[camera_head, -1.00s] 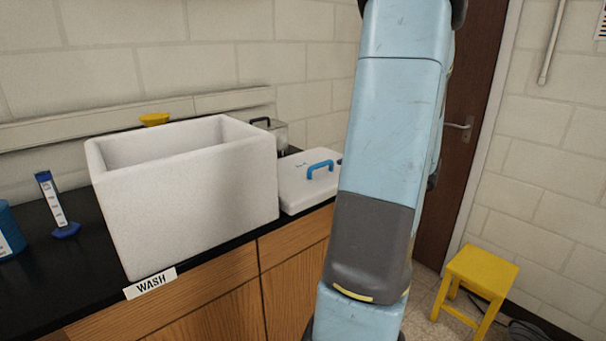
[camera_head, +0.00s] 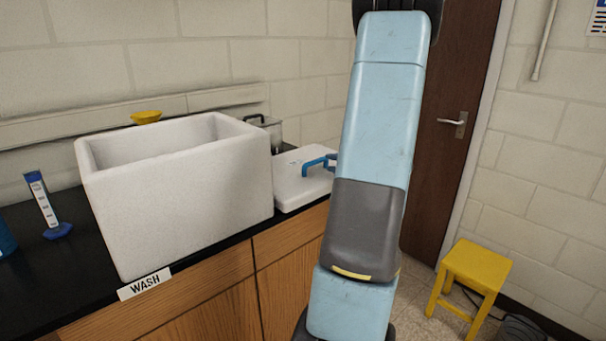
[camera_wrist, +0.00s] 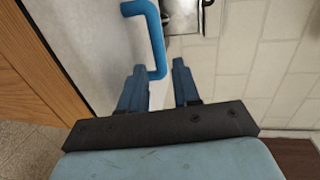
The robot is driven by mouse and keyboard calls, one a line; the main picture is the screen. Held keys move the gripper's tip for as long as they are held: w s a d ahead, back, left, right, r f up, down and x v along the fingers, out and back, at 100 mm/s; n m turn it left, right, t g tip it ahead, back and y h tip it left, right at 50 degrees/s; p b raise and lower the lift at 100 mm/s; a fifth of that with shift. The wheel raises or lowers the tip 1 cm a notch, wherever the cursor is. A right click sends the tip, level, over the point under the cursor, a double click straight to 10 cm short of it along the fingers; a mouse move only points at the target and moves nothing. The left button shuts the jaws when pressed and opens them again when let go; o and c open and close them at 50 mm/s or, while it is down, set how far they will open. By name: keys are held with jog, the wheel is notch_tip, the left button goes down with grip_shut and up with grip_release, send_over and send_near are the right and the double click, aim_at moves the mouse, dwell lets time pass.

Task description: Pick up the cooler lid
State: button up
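The cooler lid (camera_head: 291,185) is a flat white slab with a blue handle (camera_head: 316,163). It lies on the black counter, right of the white cooler box (camera_head: 180,205). In the wrist view the white lid (camera_wrist: 95,42) is on the left, and its blue handle (camera_wrist: 155,42) reaches down toward the fingers. My gripper (camera_wrist: 160,72) has two blue fingers spread apart, with the handle's lower end at or just ahead of the gap between the tips. Whether they touch is unclear. In the head view my arm hides most of the gripper.
A metal pot (camera_head: 268,130) stands behind the lid. A yellow bowl (camera_head: 146,117) and a blue-based measuring cylinder (camera_head: 45,207) are on the counter. A yellow stool (camera_head: 473,275) stands on the floor at right. A WASH label (camera_head: 145,284) is on the counter's front edge.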

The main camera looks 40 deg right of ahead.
aim_at(319, 162)
jog(key=x, duration=0.5)
jog(key=shift+a+f, duration=0.15)
jog(key=shift+f, duration=0.1)
grip_shut()
jog(key=shift+s, duration=0.1)
